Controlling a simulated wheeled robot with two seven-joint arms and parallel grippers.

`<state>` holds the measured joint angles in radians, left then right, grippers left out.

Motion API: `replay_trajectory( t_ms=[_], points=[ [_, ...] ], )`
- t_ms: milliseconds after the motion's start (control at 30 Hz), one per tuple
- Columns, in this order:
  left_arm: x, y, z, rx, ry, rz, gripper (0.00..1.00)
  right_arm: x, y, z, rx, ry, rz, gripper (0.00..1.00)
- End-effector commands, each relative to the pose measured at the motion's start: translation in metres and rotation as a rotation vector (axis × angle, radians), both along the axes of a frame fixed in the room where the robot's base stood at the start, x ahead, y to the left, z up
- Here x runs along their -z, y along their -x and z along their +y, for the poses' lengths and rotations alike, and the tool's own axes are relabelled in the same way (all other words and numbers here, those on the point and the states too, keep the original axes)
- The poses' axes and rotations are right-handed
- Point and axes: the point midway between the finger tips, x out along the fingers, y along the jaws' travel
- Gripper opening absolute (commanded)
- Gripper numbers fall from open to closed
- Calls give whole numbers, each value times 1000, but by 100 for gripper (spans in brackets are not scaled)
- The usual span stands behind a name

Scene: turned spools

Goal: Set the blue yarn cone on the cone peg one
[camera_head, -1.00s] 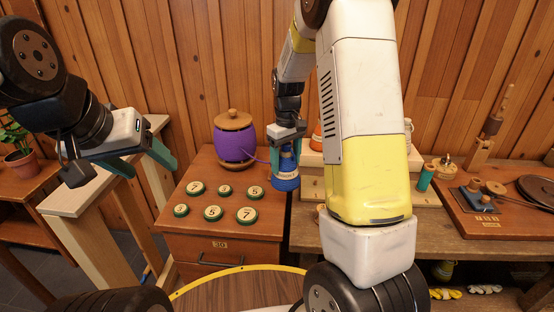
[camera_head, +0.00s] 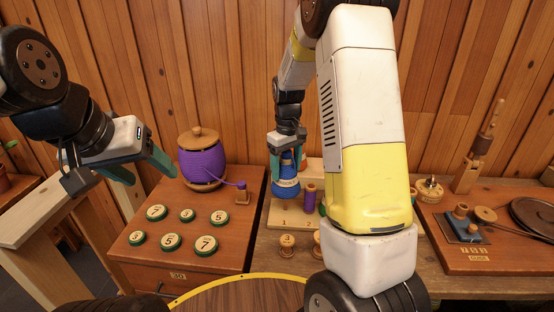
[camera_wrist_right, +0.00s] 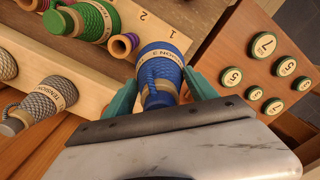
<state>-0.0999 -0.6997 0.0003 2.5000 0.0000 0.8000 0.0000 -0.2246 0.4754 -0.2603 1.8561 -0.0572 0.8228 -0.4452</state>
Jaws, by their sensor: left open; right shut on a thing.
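The blue yarn cone (camera_head: 286,188) is held upright by my right gripper (camera_head: 287,165), whose teal fingers are shut on its sides. It stands over the pale peg board (camera_head: 277,214), just behind the number 1. In the right wrist view the cone (camera_wrist_right: 160,65) sits between both fingers, close to the board's 1 mark. Cone peg one is hidden by the cone, and I cannot tell whether the cone is seated on it. My left gripper (camera_head: 146,170) is open and empty, left of the drawer cabinet.
A purple tube (camera_head: 310,198) stands behind the number 2. Green and grey yarn cones (camera_wrist_right: 92,20) (camera_wrist_right: 45,100) show in the wrist view. The cabinet (camera_head: 235,225) at left holds a purple yarn jar (camera_head: 203,163) and several numbered discs (camera_head: 206,246). My right arm hides part of the bench.

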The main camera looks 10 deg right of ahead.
Motion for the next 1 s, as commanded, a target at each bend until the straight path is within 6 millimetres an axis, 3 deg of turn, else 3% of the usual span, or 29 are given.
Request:
replay_trajectory(
  t_ms=[600,1000],
  points=[
    [0,0,0,0,0,0,64,49,0,0,0,0,0,3],
    [0,0,0,0,0,0,64,53,0,0,0,0,0,3]
  ],
)
